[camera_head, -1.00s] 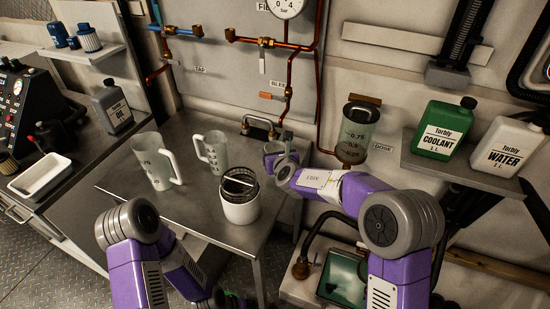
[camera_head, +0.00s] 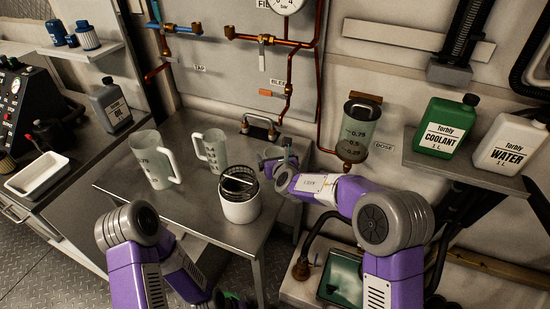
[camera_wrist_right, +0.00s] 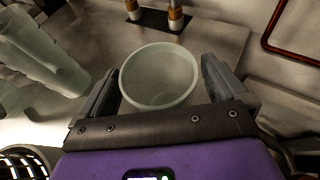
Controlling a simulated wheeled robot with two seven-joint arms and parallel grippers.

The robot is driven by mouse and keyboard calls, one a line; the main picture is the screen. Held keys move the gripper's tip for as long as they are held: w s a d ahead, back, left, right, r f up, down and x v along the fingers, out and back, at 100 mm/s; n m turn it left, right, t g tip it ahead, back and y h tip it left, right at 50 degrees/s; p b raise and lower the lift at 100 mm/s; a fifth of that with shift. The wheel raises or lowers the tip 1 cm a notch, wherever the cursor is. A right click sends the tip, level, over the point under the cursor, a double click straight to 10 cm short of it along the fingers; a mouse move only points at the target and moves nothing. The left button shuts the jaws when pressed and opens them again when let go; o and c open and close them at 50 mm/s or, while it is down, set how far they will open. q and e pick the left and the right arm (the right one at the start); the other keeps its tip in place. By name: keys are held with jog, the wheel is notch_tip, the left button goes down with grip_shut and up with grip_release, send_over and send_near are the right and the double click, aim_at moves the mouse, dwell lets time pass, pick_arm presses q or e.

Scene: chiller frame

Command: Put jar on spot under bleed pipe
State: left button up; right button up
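The jar (camera_head: 270,154) is a small, pale, see-through cup at the back right of the steel table, below the bleed pipe (camera_head: 288,88). My right gripper (camera_head: 284,158) is at the jar's right side and partly hides it. The spot under the pipe is hidden. My left arm shows at the lower left; its gripper is not clearly visible.
A white canister with a mesh basket (camera_head: 240,194) stands just left of the jar. Two frosted jugs (camera_head: 153,160) (camera_head: 211,150) stand further left. A bent metal pipe (camera_head: 259,123) is behind the jar. The dose cylinder (camera_head: 356,132) hangs right. The table's front left (camera_head: 125,190) is clear.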

jog(key=shift+r, duration=0.2)
jog(key=p+v, duration=0.1)
jog(key=v, duration=1.1)
jog(key=shift+s+f, duration=0.1)
jog(key=shift+f, duration=0.1)
